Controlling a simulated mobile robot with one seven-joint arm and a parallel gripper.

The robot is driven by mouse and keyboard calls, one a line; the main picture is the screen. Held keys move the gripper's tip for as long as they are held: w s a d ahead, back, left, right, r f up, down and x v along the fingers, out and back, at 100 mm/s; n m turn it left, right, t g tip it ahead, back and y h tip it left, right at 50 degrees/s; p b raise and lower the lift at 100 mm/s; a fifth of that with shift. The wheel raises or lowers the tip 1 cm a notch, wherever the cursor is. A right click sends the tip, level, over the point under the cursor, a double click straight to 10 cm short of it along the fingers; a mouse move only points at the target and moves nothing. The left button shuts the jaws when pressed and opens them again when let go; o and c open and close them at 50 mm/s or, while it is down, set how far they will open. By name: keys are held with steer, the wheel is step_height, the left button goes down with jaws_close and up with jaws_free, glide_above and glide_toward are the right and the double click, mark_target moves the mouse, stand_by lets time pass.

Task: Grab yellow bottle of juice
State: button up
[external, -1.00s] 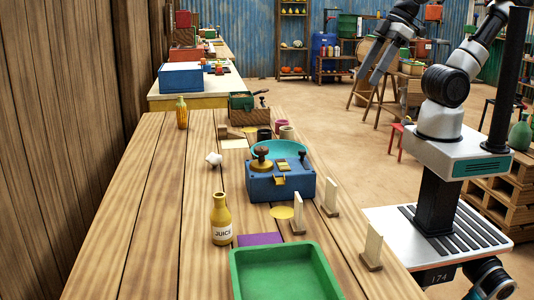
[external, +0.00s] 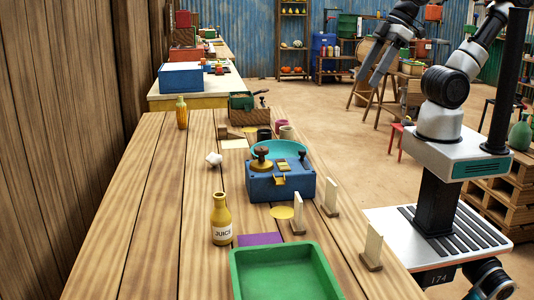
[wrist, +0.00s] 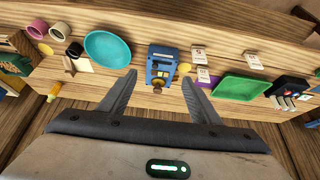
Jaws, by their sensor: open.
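The yellow juice bottle (external: 221,220) stands upright on the long wooden table in the external view, with a white label reading JUICE. It is left of the purple mat (external: 260,239) and behind the green tray's left corner. My gripper (external: 369,76) is raised at the upper right, well away from the bottle, open with nothing between its fingers. I cannot surely pick out the bottle there.
A green tray (external: 240,277) is in front. Small upright cards (external: 331,195) line the right edge. Bare wood lies left of the juice.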

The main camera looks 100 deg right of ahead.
steer(key=shift+w, duration=0.1)
steer(key=n+g+y+b, duration=0.2)
steer(key=n+b, duration=0.1)
steer(key=n, duration=0.2)
glide_above(222, 226)
steer(key=s+d, duration=0.5)
steer(key=s, duration=0.1)
step_height(222, 226, down, 12)
steer(key=b+x, duration=0.1)
steer(key=x, duration=1.1)
steer(key=shift+w+b+x, duration=0.1)
steer(key=shift+b+x, duration=0.2)
steer(key=shift+x, duration=1.2)
steer(key=shift+w+b+x, duration=0.15)
steer(key=shift+b+x, duration=0.1)
steer(key=shift+x, duration=1.25)
steer(key=shift+d, duration=0.2)
